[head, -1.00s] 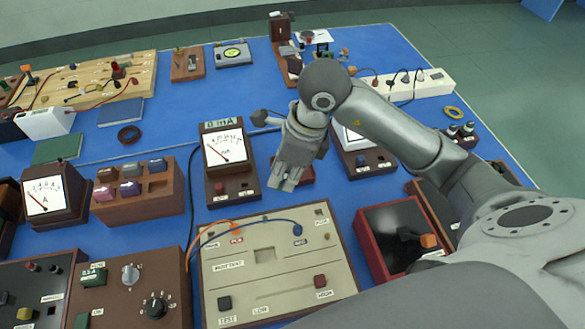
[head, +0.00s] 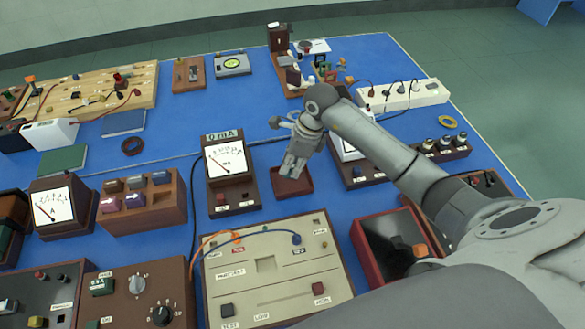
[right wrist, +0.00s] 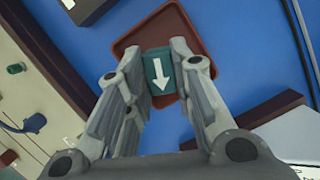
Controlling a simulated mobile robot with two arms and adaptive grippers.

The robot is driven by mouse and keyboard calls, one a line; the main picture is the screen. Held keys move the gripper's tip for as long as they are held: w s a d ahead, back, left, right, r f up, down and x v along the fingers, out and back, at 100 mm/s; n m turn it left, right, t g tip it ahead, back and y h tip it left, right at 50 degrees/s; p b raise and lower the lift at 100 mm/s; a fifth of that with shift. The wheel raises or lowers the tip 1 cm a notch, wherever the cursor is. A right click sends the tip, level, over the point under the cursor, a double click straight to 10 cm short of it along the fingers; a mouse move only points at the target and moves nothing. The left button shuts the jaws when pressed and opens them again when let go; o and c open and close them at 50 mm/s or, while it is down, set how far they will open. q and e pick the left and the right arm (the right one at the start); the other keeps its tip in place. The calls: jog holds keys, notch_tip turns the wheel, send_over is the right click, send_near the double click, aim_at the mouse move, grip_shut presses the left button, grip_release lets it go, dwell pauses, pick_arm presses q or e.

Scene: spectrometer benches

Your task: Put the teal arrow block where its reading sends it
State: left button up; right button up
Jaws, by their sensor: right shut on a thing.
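In the right wrist view, the teal arrow block (right wrist: 160,72) with its white arrow sits between the fingertips of my right gripper (right wrist: 163,74), which is shut on it. A small red-brown tray (right wrist: 128,42) lies behind the block. In the head view, my right gripper (head: 291,172) is over that tray (head: 304,186), and the block is hidden by the fingers. The mA meter (head: 226,160) stands just left of the gripper, with a "0 mA" label on top. The cream test panel (head: 275,265) with TEST, LOW and HIGH labels lies in front. My left gripper does not show.
A brown rack (head: 145,212) with several coloured blocks stands at the left, beside another meter (head: 55,205). A red-walled box (head: 377,245) lies right of the panel, close under my right arm.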

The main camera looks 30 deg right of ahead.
jog(key=x, duration=0.1)
jog(key=p+x, duration=0.1)
jog(key=x, duration=0.1)
jog(key=shift+s+d+p, duration=0.1)
jog(key=shift+d+p, duration=0.2)
jog(key=shift+d, duration=0.1)
jog(key=shift+f, duration=0.3)
jog(key=shift+f, duration=0.1)
jog(key=shift+f, duration=0.15)
jog(key=o, duration=1)
jog(key=shift+c, duration=0.2)
